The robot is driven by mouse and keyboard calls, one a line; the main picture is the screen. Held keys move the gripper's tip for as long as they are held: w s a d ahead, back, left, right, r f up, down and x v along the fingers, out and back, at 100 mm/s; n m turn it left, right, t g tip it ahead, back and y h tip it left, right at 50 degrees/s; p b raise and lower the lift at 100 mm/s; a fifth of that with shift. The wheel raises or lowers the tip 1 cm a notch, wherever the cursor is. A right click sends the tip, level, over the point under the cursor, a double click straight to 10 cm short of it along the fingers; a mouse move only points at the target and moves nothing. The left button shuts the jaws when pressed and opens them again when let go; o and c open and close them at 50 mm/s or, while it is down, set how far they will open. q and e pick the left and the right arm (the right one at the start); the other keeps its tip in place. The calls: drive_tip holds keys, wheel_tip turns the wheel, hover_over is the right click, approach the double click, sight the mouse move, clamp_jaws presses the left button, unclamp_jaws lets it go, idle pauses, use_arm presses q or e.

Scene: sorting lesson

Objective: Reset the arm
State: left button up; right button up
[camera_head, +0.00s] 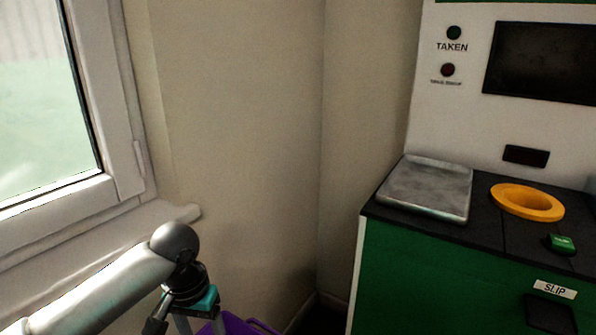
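My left arm comes in from the lower left, silver with a round grey wrist joint. My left gripper (185,308) hangs below that wrist, dark with a teal part, close to the picture's bottom edge. Its fingertips are cut off or too dark to make out, so I cannot tell whether it is open or shut or whether it holds anything. My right arm and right gripper are not in view.
A purple container (238,325) shows beside my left gripper at the bottom edge. A window (125,120) with a sill is at the left. A green machine (440,285) stands at the right, with a metal plate (428,187) and yellow ring (527,201) on its black top.

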use_arm(q)
drive_tip(key=s+d+f+m+t+h, duration=0.2)
drive_tip(key=s+d+f+m, duration=0.1)
drive_tip(key=s+d+f, duration=0.55)
drive_tip(key=s+a+r+n+t+y, duration=0.1)
drive_tip(key=s+a, duration=0.2)
drive_tip(key=s, duration=0.3)
drive_tip(key=s+a+n+y, duration=0.1)
drive_tip(key=s+a, duration=0.3)
drive_tip(key=s, duration=0.2)
wheel_tip(320, 180, down, 21)
drive_tip(key=a, duration=0.1)
drive_tip(key=shift+g+y, duration=0.3)
drive_tip(key=shift+g, duration=0.2)
drive_tip(key=s+a+f, duration=0.1)
drive_tip(key=s+f, duration=0.3)
drive_tip(key=s+a+f, duration=0.2)
drive_tip(key=s+f, duration=0.2)
drive_tip(key=f, duration=0.1)
drive_tip(key=s+a+f, duration=0.2)
drive_tip(key=s+f, duration=0.2)
drive_tip(key=f, duration=0.1)
drive_tip(key=shift+a, duration=0.2)
